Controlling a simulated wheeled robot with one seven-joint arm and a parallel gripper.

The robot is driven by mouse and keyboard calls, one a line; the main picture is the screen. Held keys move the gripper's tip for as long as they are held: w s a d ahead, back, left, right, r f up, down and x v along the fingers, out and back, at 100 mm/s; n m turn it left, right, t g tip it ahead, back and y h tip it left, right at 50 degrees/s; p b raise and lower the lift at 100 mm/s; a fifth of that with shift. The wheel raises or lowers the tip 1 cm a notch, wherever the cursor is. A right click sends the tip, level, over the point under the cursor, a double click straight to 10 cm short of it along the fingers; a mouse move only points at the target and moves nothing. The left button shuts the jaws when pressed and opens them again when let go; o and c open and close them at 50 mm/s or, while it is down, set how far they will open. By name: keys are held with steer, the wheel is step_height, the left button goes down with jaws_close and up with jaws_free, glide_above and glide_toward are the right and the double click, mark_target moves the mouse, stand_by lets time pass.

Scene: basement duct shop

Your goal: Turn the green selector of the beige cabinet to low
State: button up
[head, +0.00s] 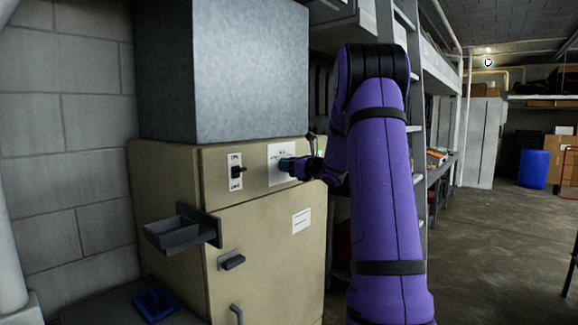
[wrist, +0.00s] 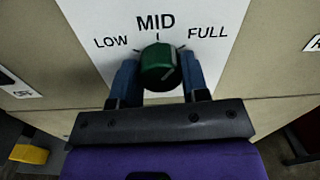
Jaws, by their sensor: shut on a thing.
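The beige cabinet (head: 262,245) stands at the left in the head view, with a white label plate (head: 279,152) on its upper front. The green selector (wrist: 158,66) is a round knob in the wrist view, below the printed words LOW, MID and FULL. A pale mark on its face slants toward the right, on the FULL side; its exact setting is hard to tell. My gripper (wrist: 160,78) has its two blue fingers on either side of the knob and is shut on it. In the head view my gripper (head: 288,165) hides the knob.
A dark toggle switch (head: 237,171) is left of the plate. A grey tray (head: 172,233) juts from the cabinet front, above a small dark handle (head: 232,261). A grey metal box (head: 225,75) sits on top. A ladder (head: 415,90) stands behind my arm. The floor at right is open.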

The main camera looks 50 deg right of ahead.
steer(key=n, duration=1.9)
steer(key=shift+f+n+y, duration=0.15)
steer(key=shift+n+y, duration=0.15)
steer(key=shift+n, duration=0.1)
steer(key=o, duration=0.9)
steer(key=s, duration=0.7)
steer(key=s+d, duration=0.1)
steer(key=s, duration=0.2)
steer(key=shift+s, duration=0.4)
